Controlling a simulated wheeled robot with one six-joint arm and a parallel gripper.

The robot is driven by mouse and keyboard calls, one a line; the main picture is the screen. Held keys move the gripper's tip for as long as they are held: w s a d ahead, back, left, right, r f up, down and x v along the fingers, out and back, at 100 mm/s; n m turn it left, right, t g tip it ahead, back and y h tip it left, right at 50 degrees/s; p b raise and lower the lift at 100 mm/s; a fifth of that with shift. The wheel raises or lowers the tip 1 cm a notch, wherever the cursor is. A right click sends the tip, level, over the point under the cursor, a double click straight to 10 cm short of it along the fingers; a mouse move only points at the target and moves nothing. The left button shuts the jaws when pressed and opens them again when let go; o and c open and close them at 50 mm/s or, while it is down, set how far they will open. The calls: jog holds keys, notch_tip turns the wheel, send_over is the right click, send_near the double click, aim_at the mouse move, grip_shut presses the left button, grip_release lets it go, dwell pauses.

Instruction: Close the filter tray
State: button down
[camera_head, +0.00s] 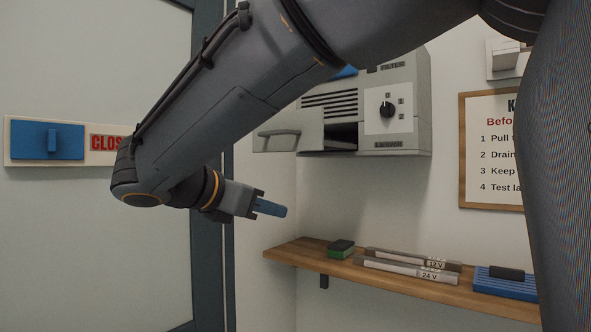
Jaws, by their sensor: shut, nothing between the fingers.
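The filter tray (289,135) is a light grey panel with a bar handle (278,132). It stands out from the lower left of the grey wall unit (412,100), and a dark gap (342,136) shows between its panel and the unit. The tray is open. My gripper (272,209) is shut and empty, with its blue fingers pointing right. In the picture it is below the tray handle and apart from it. My arm hides the unit's upper left part.
A wooden shelf (458,290) below the unit holds a green-and-black block (340,249), grey bars marked 24 V (410,268) and a blue tray (505,282). A framed notice (490,150) hangs at right. A blue slider sign (47,141) is on the left panel.

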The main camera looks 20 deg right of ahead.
jog(key=s+a+r+n+t+h, duration=0.1)
jog(key=a+r+n+t+h, duration=0.2)
jog(key=r, duration=1)
jog(key=m+p, duration=0.1)
jog(key=p, duration=0.3)
send_near(305, 148)
jog(key=x, duration=0.5)
jog(key=shift+d+r, duration=0.1)
jog(key=shift+r, duration=0.1)
jog(key=shift+w+d+f, duration=0.1)
jog(key=shift+w+d, duration=0.3)
jog(key=shift+d, duration=0.1)
jog(key=shift+w, duration=0.1)
